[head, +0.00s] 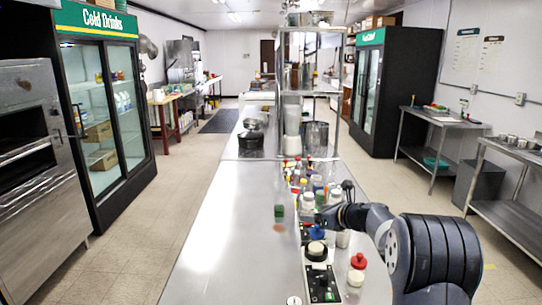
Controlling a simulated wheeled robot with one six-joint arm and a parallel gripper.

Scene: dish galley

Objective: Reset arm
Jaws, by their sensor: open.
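My arm (437,250) reaches in from the lower right and bends left over the steel counter. My gripper (326,217) is at its end, small and dark, among bottles and jars on the right side of the counter. Its jaws are open, and I see nothing held in it. Its fingertips are hard to make out against the clutter.
The long steel counter (225,225) is bare on its left. A green-topped item (279,211), a red-capped jar (357,270) and a black box (322,283) are near my gripper. Dark pots (251,139) stand farther back. Coolers flank the aisles.

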